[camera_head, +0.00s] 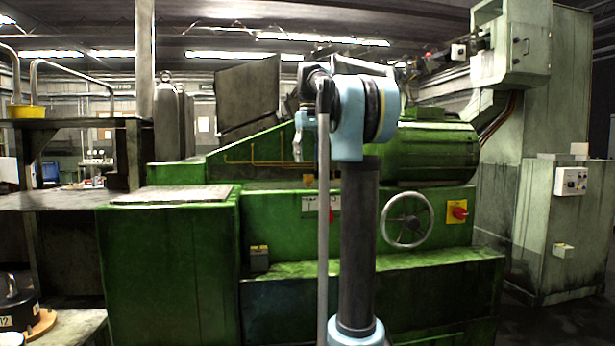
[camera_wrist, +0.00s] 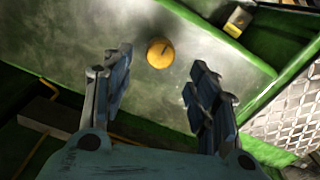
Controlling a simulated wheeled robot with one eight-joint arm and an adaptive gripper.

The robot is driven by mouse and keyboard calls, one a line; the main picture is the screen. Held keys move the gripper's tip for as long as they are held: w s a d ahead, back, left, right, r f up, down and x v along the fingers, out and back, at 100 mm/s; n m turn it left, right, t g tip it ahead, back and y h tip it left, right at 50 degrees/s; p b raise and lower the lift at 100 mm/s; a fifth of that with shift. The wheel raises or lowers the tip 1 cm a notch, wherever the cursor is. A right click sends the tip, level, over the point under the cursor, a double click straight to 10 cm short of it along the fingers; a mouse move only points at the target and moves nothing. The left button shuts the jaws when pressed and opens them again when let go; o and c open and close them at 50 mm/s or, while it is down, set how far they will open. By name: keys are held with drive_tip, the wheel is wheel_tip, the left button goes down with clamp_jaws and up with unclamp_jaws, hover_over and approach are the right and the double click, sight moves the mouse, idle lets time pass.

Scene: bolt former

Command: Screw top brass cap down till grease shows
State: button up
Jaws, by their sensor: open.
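A round brass cap (camera_wrist: 160,53) shows in the wrist view on a worn grey-green panel of the machine. My gripper (camera_wrist: 157,82) is open, with its two fingers apart on either side below the cap in the picture. The cap appears beyond the fingertips and between their lines; I cannot tell the exact distance. Nothing is between the fingers. In the head view the green machine (camera_head: 170,262) stands in front of me. My arm blocks part of it there, and I cannot make out the cap in that view. No grease can be made out.
A handwheel (camera_head: 407,219) and a red-and-yellow switch (camera_head: 457,211) sit on the machine front. A small box (camera_wrist: 238,20) lies near the panel edge in the wrist view, with a patterned metal plate (camera_wrist: 290,118) at right. A yellow pipe (camera_wrist: 48,89) runs at left.

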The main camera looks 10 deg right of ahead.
sight(309, 178)
drive_tip(key=shift+f, duration=3.2)
drive_tip(key=c, duration=1.1)
